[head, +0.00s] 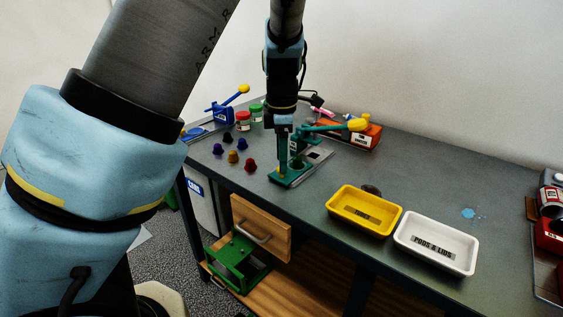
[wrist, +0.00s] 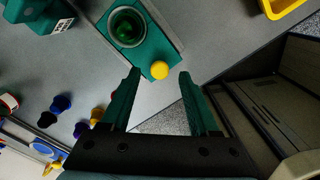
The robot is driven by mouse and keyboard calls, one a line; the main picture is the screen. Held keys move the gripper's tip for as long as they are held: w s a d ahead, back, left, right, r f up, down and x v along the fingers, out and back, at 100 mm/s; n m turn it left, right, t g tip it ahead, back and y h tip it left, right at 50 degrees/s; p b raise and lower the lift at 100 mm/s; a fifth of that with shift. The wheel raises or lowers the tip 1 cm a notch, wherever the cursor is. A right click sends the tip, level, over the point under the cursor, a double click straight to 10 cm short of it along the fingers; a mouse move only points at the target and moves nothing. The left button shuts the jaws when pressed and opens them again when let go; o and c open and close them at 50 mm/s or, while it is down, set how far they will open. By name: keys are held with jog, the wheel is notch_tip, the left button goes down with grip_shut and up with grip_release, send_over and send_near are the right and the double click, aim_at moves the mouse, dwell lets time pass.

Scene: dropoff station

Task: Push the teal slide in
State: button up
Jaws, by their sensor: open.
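The teal slide (wrist: 140,45) shows in the wrist view as a flat teal piece with a round cup recess and a yellow knob (wrist: 160,70) at its near end. Something dark green is in the recess. In the head view the slide (head: 288,180) sticks out at the front of the teal press on the table. My gripper (wrist: 159,76) is open and empty, its fingertips appearing on either side of the yellow knob in the wrist view. I cannot tell whether they touch it. In the head view my gripper (head: 284,157) hangs just above the slide and hides part of it.
The teal press has a lever with a yellow knob (head: 357,124). Several small coloured pods (head: 233,157) stand to the left. A yellow tray (head: 364,228) and a white tray (head: 436,262) sit to the right.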

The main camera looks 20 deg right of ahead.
jog(key=shift+f, duration=0.95)
jog(key=shift+c, duration=0.3)
grip_shut()
jog(key=shift+r, duration=0.1)
dwell(0.4)
